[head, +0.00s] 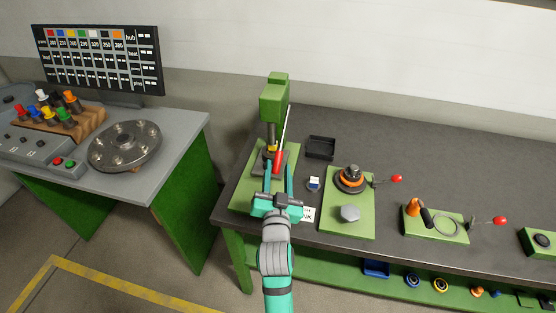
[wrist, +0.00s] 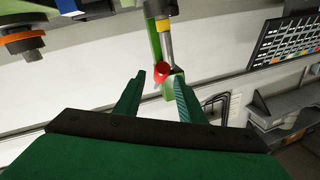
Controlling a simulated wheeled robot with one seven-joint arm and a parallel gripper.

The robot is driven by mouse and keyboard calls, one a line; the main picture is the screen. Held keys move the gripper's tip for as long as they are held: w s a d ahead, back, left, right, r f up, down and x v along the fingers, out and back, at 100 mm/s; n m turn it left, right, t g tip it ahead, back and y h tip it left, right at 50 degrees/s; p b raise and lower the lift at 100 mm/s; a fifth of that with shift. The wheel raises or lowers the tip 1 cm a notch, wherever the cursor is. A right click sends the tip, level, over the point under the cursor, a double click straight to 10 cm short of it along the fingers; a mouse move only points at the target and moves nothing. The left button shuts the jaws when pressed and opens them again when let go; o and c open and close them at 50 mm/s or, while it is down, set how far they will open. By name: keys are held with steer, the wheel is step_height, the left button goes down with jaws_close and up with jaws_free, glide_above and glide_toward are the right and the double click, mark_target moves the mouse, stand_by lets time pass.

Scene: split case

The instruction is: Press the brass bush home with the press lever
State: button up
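The green press (head: 273,101) stands at the left end of the dark bench, on a green base plate. Its lever (head: 285,128) slants down to a red handle (head: 278,161). My gripper (head: 278,169) is open, with one teal finger on each side of the red handle's lower end. In the wrist view, the red handle end (wrist: 162,73) shows between the fingertips of my gripper (wrist: 160,78), with gaps on both sides. A small brass-yellow part (head: 271,150) shows under the press head; I cannot tell whether it is the bush, nor how deep it sits.
A black tray (head: 320,147) and a small white-topped item (head: 314,184) lie right of the press. A green fixture plate (head: 347,224) with an orange-ringed part and another red-knobbed lever (head: 396,178) stands further right. A grey side table (head: 185,133) is at left.

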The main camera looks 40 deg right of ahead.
steer(key=shift+v, duration=1.35)
steer(key=s+a+f+n+y, duration=0.2)
steer(key=s+a+f, duration=0.25)
steer(key=a, duration=0.25)
steer(key=s+a+f+n+t+y, duration=0.1)
steer(key=s+a+f+n+y, duration=0.1)
steer(key=s+a+f, duration=0.4)
steer(key=s+a+f+n+y, duration=0.2)
steer(key=a+f, duration=0.2)
steer(key=a, duration=0.4)
steer(key=s+a+n+y, duration=0.2)
steer(key=s+a, duration=0.3)
steer(key=s, duration=0.4)
steer(key=s+a+n+y, duration=0.3)
steer(key=s+a, duration=0.2)
steer(key=s, duration=0.4)
steer(key=shift+s+a, duration=0.3)
steer(key=shift+a, duration=0.1)
